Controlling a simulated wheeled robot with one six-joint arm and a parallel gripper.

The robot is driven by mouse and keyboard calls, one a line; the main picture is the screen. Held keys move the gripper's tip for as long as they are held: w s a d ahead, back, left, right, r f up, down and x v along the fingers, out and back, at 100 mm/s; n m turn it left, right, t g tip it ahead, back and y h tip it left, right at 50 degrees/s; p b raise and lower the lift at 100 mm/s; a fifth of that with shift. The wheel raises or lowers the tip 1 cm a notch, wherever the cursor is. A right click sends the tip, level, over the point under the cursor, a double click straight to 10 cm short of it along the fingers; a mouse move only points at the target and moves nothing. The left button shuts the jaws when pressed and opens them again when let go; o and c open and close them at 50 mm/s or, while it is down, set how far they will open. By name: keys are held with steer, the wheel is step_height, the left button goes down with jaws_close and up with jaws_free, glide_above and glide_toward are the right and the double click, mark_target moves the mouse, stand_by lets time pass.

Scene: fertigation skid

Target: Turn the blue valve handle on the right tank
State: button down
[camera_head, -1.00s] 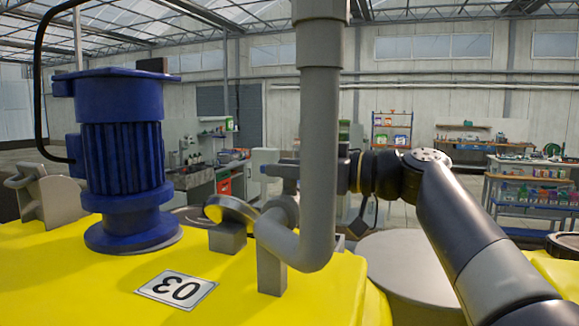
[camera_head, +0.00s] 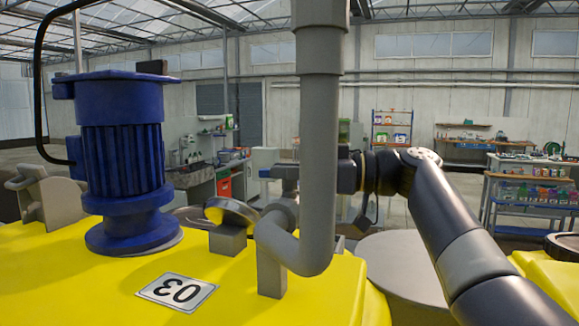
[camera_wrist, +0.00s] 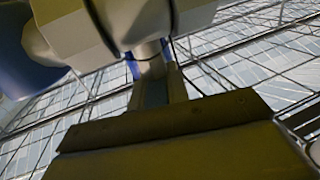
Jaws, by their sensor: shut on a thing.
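Only small slivers of the blue valve handle (camera_wrist: 132,66) show in the wrist view, at the fingers of my gripper (camera_wrist: 150,68), which is shut on it. A large pale pipe or valve body (camera_wrist: 125,22) fills the top of that view, just beyond the fingers. In the head view my arm reaches in from the right, and its end passes behind the upright grey pipe (camera_head: 320,130). That pipe hides much of my gripper and the handle.
A blue motor (camera_head: 123,155) stands on the yellow tank at the left, with a black cable beside it. A round grey lid (camera_head: 400,265) lies low under my arm. Shelves (camera_head: 392,128) and workbenches (camera_head: 530,190) are far behind.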

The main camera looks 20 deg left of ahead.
steer(key=shift+n+g+h+p, duration=0.35)
steer(key=shift+n+g, duration=0.45)
steer(key=shift+g, duration=0.4)
steer(key=c, duration=1.4)
jaws_free()
steer(key=shift+o, duration=0.2)
steer(key=b+v, duration=0.1)
steer(key=v, duration=1)
steer(key=shift+s+a, duration=0.1)
steer(key=shift+a, duration=0.05)
